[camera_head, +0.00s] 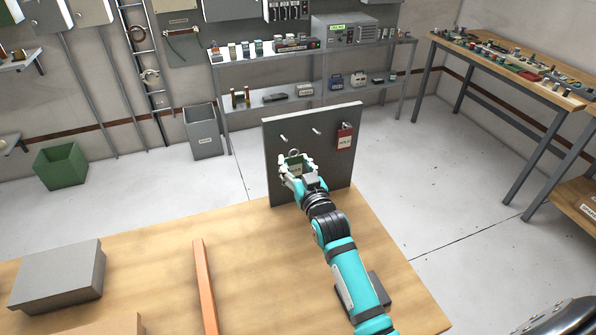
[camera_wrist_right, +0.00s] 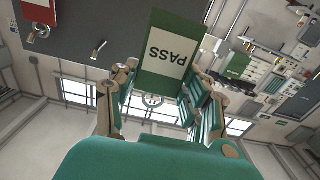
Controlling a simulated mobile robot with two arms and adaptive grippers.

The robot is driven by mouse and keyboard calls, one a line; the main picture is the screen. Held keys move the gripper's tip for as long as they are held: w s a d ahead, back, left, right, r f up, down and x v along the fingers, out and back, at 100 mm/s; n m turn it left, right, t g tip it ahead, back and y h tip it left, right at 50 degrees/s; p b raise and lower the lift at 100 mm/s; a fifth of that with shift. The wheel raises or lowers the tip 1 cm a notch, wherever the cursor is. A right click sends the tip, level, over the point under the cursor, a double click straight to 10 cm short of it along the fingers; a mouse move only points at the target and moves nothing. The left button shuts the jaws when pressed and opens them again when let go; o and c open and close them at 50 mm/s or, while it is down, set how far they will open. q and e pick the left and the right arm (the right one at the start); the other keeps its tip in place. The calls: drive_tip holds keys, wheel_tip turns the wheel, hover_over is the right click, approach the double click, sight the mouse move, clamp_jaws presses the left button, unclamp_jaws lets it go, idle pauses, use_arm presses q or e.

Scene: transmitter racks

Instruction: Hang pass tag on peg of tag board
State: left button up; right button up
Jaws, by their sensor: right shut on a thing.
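The pass tag (camera_wrist_right: 165,58) is green with a white label reading PASS and a metal ring (camera_wrist_right: 152,100). My right gripper (camera_wrist_right: 157,92) is shut on it. In the head view the right gripper (camera_head: 298,172) is in front of the lower middle of the dark grey tag board (camera_head: 272,178), with the tag (camera_head: 295,162) in its fingers, below the pegs. Two bare pegs show, the left peg (camera_head: 283,137) and the middle peg (camera_head: 316,131). A red tag (camera_head: 345,137) hangs at the board's upper right. My left gripper is not in view.
The board stands at the far edge of a wooden table (camera_head: 150,255). An orange bar (camera_head: 205,285) and a grey box (camera_head: 58,275) lie to the left. Shelves (camera_head: 330,90) stand behind, and a workbench (camera_head: 500,70) is at the right. Bare tabletop lies between bar and arm.

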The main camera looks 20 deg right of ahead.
drive_tip(key=shift+w+d+b, duration=0.1)
drive_tip(key=shift+w+b, duration=0.5)
drive_tip(key=shift+w, duration=0.6)
drive_tip(key=shift+w, duration=0.25)
drive_tip(key=shift+w+d+b, duration=0.1)
drive_tip(key=shift+w+b, duration=0.3)
drive_tip(key=shift+w, duration=1.1)
drive_tip(key=shift+w+f, duration=0.15)
drive_tip(key=shift+f, duration=0.05)
drive_tip(key=shift+w+f+b, duration=0.3)
drive_tip(key=shift+b, duration=0.15)
idle(0.3)
